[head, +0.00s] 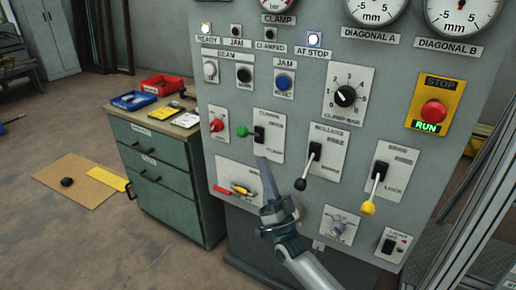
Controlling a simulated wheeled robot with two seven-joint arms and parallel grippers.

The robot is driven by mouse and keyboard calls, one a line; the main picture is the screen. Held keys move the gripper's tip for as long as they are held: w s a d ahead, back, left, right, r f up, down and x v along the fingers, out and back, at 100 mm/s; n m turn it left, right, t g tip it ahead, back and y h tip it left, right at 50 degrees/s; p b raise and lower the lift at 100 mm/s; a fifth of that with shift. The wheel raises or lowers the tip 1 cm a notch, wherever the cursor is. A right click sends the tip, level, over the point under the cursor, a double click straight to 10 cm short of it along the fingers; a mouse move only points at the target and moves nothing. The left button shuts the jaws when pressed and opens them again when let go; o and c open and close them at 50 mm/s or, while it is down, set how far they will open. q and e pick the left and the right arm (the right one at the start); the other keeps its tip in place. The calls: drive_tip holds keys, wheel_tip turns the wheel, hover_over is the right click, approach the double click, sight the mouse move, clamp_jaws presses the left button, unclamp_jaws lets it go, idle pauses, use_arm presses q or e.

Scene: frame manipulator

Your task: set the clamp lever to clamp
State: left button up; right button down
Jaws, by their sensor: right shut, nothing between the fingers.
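The green-knobbed lever (243,131) sits on a white plate (271,151) at the panel's left middle. Its arm points left from a black slot. The plate's label is too small to read surely, but its top word may be CLAMP. My right gripper (266,163) is shut and empty, pointing up just below this lever's slot, over the plate's lower part. I cannot tell whether it touches the panel. The CLAMPED lamp (270,33) looks dark. My left gripper is not in view.
Nearby on the panel (310,105) are a red-knobbed lever (216,125), a black-knobbed lever (300,184), a yellow-knobbed lever (368,208) and a red-and-yellow handle (242,190). The stop button (433,112) is at the right. A green cabinet (165,180) stands at the left.

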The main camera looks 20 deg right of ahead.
sight(250, 133)
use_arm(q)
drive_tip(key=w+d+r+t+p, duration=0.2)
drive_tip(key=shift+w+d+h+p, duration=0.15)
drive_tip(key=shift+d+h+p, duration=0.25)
use_arm(e)
drive_tip(key=x, duration=0.9)
drive_tip(key=shift+w+r, duration=0.25)
drive_tip(key=shift+r, duration=0.05)
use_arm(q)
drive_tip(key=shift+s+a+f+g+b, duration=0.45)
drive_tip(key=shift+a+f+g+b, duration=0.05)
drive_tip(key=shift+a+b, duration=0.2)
use_arm(e)
drive_tip(key=shift+s+a+f+n+y, duration=0.1)
drive_tip(key=shift+f+n+y, duration=0.15)
drive_tip(key=shift+n+y, duration=0.3)
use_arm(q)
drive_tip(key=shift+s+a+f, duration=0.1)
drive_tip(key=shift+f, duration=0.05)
